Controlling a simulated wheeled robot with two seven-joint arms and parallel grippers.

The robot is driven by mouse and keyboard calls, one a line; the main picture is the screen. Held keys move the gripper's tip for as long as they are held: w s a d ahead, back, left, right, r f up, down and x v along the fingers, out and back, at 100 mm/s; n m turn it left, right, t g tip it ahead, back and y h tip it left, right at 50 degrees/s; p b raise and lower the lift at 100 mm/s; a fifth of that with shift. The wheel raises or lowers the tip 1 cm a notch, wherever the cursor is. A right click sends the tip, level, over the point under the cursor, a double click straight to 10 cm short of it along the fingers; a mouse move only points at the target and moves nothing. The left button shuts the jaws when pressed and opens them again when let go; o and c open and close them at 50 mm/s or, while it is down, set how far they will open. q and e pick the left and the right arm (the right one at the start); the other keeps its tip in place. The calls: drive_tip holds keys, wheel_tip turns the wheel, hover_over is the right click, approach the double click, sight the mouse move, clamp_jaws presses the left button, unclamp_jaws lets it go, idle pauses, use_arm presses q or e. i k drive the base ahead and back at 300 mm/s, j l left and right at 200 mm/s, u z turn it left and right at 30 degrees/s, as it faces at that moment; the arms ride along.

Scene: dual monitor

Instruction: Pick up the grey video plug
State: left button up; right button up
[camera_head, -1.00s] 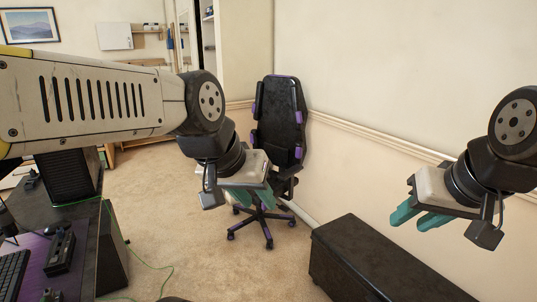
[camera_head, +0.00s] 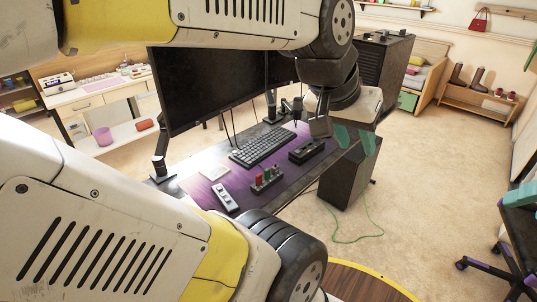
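I cannot pick out the grey video plug for certain in this view. My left gripper (camera_head: 355,139) hangs over the far right end of the desk (camera_head: 205,168), beside the dark cabinet under it. Its two teal fingers are apart, with nothing visible between them. Two monitors (camera_head: 210,85) stand on the desk, partly hidden by my arm. A thin green cable (camera_head: 346,241) lies looped on the carpet.
The desk holds a keyboard (camera_head: 262,146), a black box (camera_head: 306,150), a small box with coloured knobs (camera_head: 266,179) and a grey remote (camera_head: 225,197). A dark cabinet (camera_head: 347,180) stands at the desk's right end. The chair (camera_head: 520,225) is at the right edge.

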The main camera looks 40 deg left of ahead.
sight(274, 169)
drive_tip(key=i+u, duration=0.2)
drive_tip(key=u, duration=0.2)
drive_tip(key=i+l+u, duration=0.15)
drive_tip(key=u, duration=0.3)
drive_tip(key=i+l+u, duration=0.15)
drive_tip(key=u, duration=0.25)
drive_tip(key=i+l+u, duration=0.1)
drive_tip(key=l+u, duration=0.2)
drive_tip(key=u, duration=0.15)
drive_tip(key=i+l+u, duration=0.1)
drive_tip(key=l+u, duration=0.3)
drive_tip(key=i+l+u, duration=0.15)
drive_tip(key=l+u, duration=0.15)
drive_tip(key=i+l+u, duration=0.1)
drive_tip(key=l+u, duration=0.25)
drive_tip(key=l, duration=0.15)
